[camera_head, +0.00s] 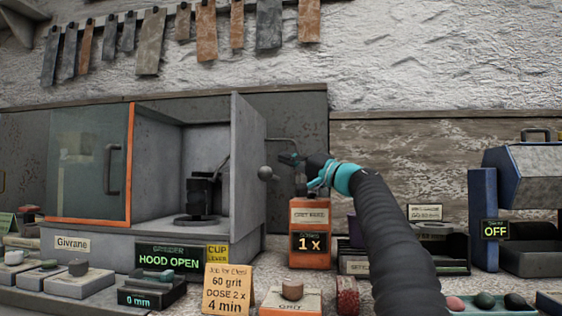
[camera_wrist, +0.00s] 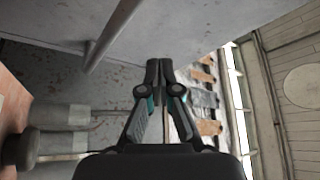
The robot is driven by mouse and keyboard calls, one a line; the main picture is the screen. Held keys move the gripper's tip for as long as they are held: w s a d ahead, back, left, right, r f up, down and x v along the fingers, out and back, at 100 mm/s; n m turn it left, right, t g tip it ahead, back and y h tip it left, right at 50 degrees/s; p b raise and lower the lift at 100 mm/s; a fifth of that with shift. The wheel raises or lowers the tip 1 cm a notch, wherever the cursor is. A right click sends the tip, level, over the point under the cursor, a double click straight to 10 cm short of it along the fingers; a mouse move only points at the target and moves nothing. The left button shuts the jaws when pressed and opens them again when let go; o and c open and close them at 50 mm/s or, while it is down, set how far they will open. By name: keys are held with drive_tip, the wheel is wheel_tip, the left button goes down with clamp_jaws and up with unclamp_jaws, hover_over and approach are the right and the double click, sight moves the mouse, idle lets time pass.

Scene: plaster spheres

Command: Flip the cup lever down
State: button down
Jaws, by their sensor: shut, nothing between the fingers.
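The yellow "CUP LEVER" label (camera_head: 217,256) is on the front of the grinder, below its right side wall (camera_head: 248,165). A grey ball knob (camera_head: 265,173) shows just right of that wall. A thin bent rod (camera_head: 281,139) comes out of the wall above it; I cannot tell whether the two join. My gripper (camera_head: 284,158) is beside the wall, close to the knob and below the rod. In the wrist view my gripper (camera_wrist: 158,66) has its fingertips together and empty, near a grey surface. A grey rod (camera_wrist: 112,35) lies left of the fingertips, apart from them.
The grinder's glass hood (camera_head: 90,165) is at the left, and its display reads "HOOD OPEN" (camera_head: 169,257). An orange container (camera_head: 310,235) stands below my gripper. A tan job card (camera_head: 228,290) and several small blocks line the front. A blue-sided machine (camera_head: 483,215) stands at the right.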

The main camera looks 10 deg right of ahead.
drive_tip(key=s+d+f, duration=0.1)
drive_tip(key=d, duration=0.1)
drive_tip(key=s+d+f+b, duration=0.1)
drive_tip(key=d+f, duration=0.1)
drive_tip(key=s+d+f+b, duration=0.1)
drive_tip(key=d, duration=0.2)
drive_tip(key=shift+f, duration=0.3)
drive_tip(key=shift+s, duration=0.15)
